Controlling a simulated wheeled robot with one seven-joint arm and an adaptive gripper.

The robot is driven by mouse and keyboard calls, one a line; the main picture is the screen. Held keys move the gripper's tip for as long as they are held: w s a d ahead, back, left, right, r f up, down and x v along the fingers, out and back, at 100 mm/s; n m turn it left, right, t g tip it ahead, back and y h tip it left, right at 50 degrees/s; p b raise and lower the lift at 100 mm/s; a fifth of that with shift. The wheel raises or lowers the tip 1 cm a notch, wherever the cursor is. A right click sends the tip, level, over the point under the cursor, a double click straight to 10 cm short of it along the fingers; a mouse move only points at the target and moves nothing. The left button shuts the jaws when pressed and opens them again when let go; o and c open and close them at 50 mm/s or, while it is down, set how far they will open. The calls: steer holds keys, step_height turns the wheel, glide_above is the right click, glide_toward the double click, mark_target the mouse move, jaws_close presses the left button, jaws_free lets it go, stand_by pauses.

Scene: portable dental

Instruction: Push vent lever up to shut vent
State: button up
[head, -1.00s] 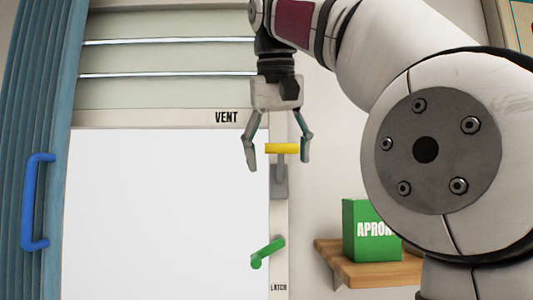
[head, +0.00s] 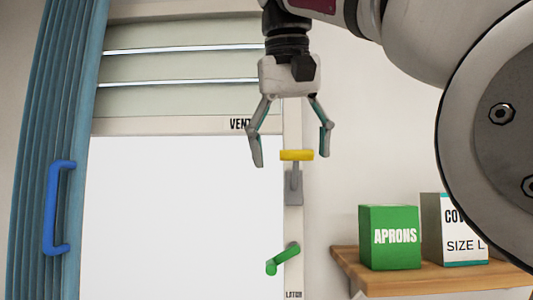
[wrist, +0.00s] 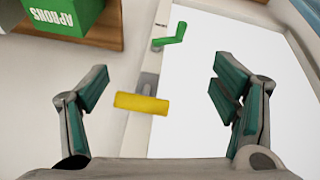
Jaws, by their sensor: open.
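The vent lever has a yellow handle (head: 296,155) on a grey stem and plate, on the white frame below and right of the VENT label (head: 240,124). The vent slats (head: 185,67) above have bright gaps between them. My gripper (head: 291,159) is open, pointing down, with its fingertips at about the handle's height, one to each side in the head view. In the wrist view the yellow handle (wrist: 141,104) shows between the spread fingers, nearer the left one. I see no clear contact, and depth is hard to judge.
A green latch handle (head: 283,259) sits lower on the frame. A blue handle (head: 53,208) is at left on the blue folded panel. At right, a wooden shelf (head: 375,282) holds a green APRONS box (head: 390,238) and a white box (head: 458,232).

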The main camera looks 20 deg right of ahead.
steer(key=s+a, duration=0.3)
steer(key=s, duration=0.2)
steer(key=shift+s+a, duration=0.15)
steer(key=shift+a, duration=0.05)
steer(key=shift+c, duration=0.2)
